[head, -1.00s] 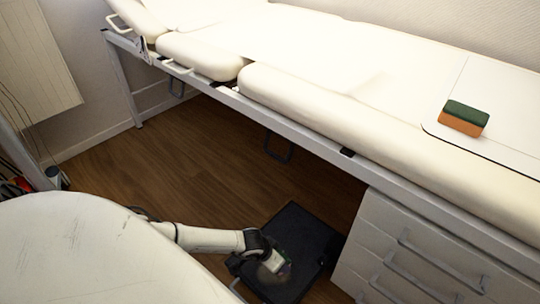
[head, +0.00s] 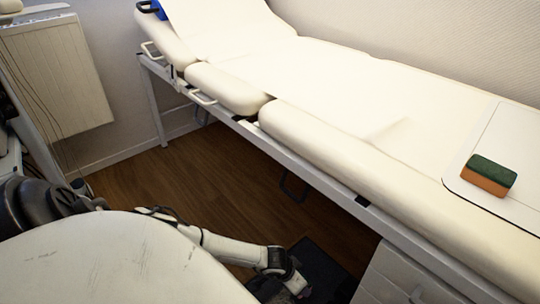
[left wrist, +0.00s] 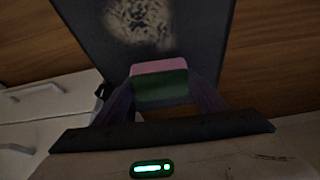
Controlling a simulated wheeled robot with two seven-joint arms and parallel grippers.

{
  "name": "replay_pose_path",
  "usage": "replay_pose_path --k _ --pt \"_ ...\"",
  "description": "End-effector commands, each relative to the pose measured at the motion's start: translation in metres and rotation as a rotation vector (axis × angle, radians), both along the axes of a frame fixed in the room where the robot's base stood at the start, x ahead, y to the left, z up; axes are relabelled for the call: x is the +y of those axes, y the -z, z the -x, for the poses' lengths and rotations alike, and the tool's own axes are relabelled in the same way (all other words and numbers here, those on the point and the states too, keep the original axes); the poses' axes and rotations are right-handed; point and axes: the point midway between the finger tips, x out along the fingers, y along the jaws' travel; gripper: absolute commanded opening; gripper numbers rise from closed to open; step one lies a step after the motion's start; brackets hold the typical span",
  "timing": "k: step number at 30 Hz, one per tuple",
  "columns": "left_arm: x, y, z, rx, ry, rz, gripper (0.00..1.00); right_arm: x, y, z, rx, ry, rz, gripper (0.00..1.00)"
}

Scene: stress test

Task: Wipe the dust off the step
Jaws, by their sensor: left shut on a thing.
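The step (head: 322,262) is a dark flat-topped block on the wooden floor, beside the drawer cabinet, low in the head view and partly cut off. In the left wrist view its dark top (left wrist: 205,35) carries a pale, mottled dust patch (left wrist: 140,20). My left gripper (left wrist: 162,95) is shut on a pink and green sponge (left wrist: 160,82), just short of the dust patch in that view. In the head view my left gripper (head: 295,285) is over the step. Whether the sponge touches the step cannot be told. My right gripper is not in view.
A cream examination bed (head: 330,140) runs across above the floor, its frame overhanging. A green and orange sponge (head: 488,175) lies on it at the right. A white drawer cabinet (head: 400,275) stands right of the step. Open wooden floor (head: 190,170) lies left.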

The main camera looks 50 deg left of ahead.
Motion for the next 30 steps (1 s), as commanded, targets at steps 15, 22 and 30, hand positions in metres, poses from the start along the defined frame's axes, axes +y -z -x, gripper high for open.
replay_pose_path --k 15,22,30 --pt "0.002 -0.037 0.002 0.001 -0.005 0.0 0.44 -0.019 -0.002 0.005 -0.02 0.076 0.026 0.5" --pt "0.002 -0.036 0.002 0.0 -0.005 0.0 0.44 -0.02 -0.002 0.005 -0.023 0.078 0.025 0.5" --pt "-0.011 -0.063 -0.02 -0.008 -0.031 0.004 0.44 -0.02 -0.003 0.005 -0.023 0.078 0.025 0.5"
